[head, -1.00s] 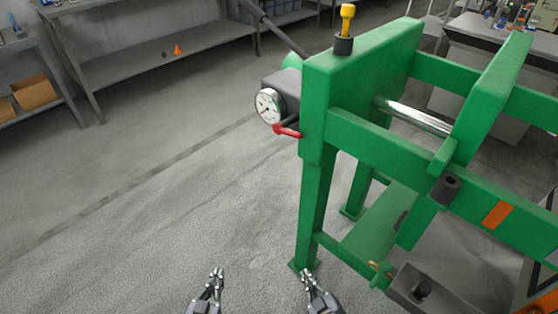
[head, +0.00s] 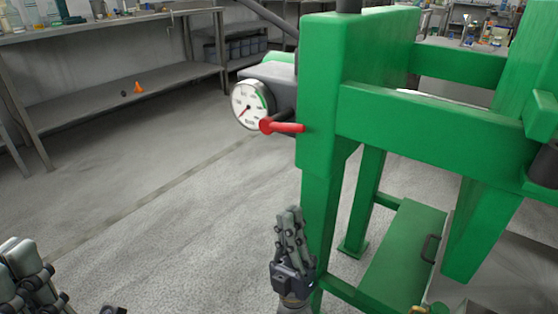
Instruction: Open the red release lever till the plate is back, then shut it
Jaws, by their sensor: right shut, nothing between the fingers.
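The red release lever (head: 282,127) sticks out beside the round dial gauge (head: 250,105), at the left side of the green press frame (head: 318,95). It lies about level, and nothing touches it. A green upright that may be the plate (head: 541,118) is cut off at the right edge. My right gripper (head: 290,212) is shut and empty, pointing up below the lever and apart from it, in front of the frame's leg. My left gripper (head: 25,270) is partly cut off at the lower left corner, far from the lever; its jaw state is unclear.
Grey shelves (head: 110,105) with an orange cone (head: 138,87) stand along the back left wall. The floor (head: 170,205) left of the press is clear. A green lower panel with a handle (head: 430,248) lies between the press legs.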

